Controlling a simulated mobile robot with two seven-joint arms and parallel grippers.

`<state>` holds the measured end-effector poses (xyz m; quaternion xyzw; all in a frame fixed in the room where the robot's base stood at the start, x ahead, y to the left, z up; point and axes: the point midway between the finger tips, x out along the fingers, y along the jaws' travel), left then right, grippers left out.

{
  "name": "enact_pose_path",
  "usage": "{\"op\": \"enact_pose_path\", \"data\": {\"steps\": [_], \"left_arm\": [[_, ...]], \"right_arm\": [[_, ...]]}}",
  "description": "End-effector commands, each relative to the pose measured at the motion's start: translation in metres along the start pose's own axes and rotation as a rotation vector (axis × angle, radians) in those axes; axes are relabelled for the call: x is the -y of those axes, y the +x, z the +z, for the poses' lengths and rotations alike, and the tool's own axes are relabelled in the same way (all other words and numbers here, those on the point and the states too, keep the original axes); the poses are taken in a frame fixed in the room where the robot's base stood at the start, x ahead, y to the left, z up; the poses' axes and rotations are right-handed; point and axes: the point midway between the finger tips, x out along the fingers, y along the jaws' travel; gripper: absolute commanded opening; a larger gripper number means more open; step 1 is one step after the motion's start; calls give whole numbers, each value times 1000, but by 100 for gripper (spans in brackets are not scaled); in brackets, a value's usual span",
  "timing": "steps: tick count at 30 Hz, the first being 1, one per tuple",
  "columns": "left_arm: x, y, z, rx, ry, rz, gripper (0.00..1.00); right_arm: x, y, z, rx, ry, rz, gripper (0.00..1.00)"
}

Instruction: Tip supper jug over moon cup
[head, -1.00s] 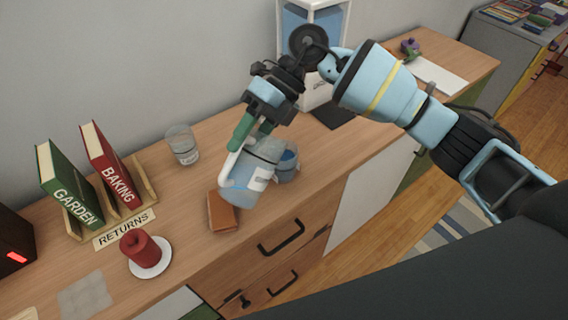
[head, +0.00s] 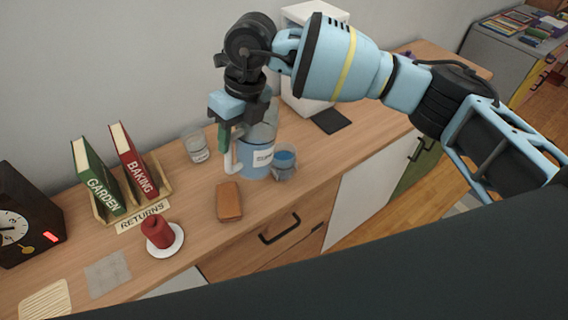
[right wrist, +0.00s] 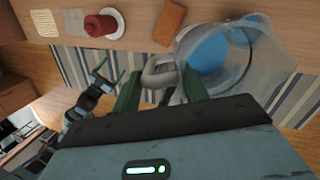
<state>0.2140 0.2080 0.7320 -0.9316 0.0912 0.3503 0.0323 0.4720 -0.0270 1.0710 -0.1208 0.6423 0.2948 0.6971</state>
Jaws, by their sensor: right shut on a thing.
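The supper jug (head: 258,158) is clear, with blue liquid low inside and a partly hidden label. It is about upright in the head view. My right gripper (head: 229,150) is shut on its white handle, which also shows between the green fingers in the right wrist view (right wrist: 160,70). I cannot tell whether the jug's base touches the counter. A small cup with blue liquid (head: 284,163) stands just right of the jug. A clear labelled cup (head: 197,148) stands behind left. I cannot read which is the moon cup. My left gripper (right wrist: 111,72) appears open, away from the counter.
A brown block (head: 229,201) lies in front of the jug. A red candle on a white saucer (head: 166,251), a book rack (head: 155,199) with two books and a clock (head: 22,224) are at left. A white dispenser (head: 300,102) stands behind right.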

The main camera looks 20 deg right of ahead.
Motion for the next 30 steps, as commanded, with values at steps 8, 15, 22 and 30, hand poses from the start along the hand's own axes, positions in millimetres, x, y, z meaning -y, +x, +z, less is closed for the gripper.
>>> {"op": "enact_pose_path", "data": {"steps": [8,15,22,30], "left_arm": [[-1,0,-2,-4,-3,0,85],[-1,0,-2,-5,-4,0,85],[-1,0,-2,-5,-4,0,85],[-2,0,-2,-5,-4,1,85]], "right_arm": [[-20,-14,2,4,-34,-219,0],[-20,-14,2,4,-32,-216,0],[-22,-25,4,6,-33,-215,0],[-27,-47,8,6,-33,-215,0]]}}
